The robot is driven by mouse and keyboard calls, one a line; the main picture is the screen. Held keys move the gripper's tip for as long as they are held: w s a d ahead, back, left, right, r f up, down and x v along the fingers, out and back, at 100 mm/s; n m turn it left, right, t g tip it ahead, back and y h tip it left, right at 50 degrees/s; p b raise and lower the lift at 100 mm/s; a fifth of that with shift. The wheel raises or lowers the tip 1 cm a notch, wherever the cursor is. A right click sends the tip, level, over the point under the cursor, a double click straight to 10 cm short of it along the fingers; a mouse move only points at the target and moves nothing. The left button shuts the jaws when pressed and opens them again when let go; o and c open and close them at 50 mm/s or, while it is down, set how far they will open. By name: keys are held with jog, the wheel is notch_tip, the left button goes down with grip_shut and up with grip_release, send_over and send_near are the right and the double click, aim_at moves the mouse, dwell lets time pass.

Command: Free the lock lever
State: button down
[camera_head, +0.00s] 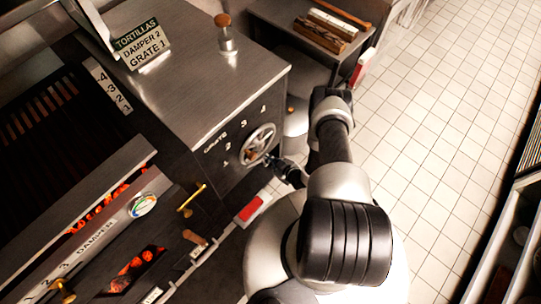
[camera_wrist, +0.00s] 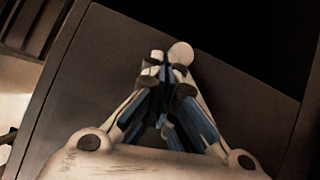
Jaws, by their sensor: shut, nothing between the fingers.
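The handwheel (camera_head: 257,144) is a silver spoked wheel on the front of the steel cabinet, with GRATE and numbers marked around it. My gripper (camera_head: 273,162) is at the wheel's lower right, close to the cabinet face. In the wrist view my gripper (camera_wrist: 165,68) has its fingers together with nothing between them. A pale round knob (camera_wrist: 181,52) shows just beyond the fingertips, against the dark panel. It may be the end of the lock lever, but I cannot tell. Whether the fingers touch it is unclear.
The steel cabinet (camera_head: 195,65) carries a wooden-knobbed lever (camera_head: 226,32) and a sign (camera_head: 143,45) reading TORTILLAS, DAMPER 2, GRATE 1. Glowing coals (camera_head: 137,270) and brass handles (camera_head: 192,200) lie at left. A side table (camera_head: 270,20) stands behind. Tiled floor (camera_head: 440,130) is clear at right.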

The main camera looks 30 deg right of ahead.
jog(key=shift+s+a+f, duration=0.1)
jog(key=shift+f, duration=0.45)
dwell(0.5)
